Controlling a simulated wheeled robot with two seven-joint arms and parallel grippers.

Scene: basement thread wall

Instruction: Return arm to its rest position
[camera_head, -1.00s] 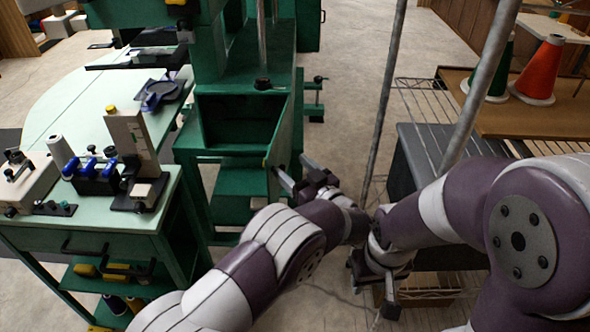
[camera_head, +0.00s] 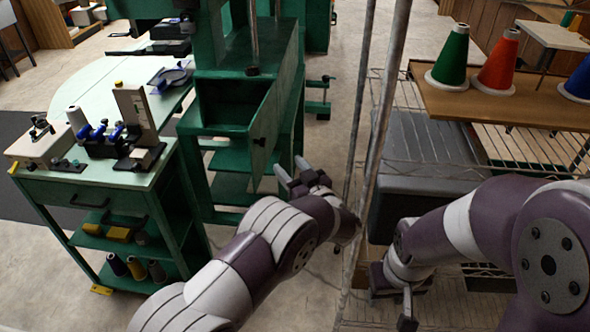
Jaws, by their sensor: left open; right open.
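My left arm comes in from the bottom left, and its gripper (camera_head: 290,172) is open and empty. Its fingers point up and left, close to the open door (camera_head: 266,132) of the green cabinet (camera_head: 228,113); I cannot tell whether they touch it. My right arm comes in from the right and bends downward. Its gripper (camera_head: 408,318) is low at the bottom, in front of the wire rack, partly cut off by the frame edge, with nothing seen in it.
A wire rack (camera_head: 440,160) with metal posts stands at the right, holding a grey box (camera_head: 415,145) and a wooden board (camera_head: 500,113) with thread cones. A green workbench (camera_head: 100,195) with tools stands at the left.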

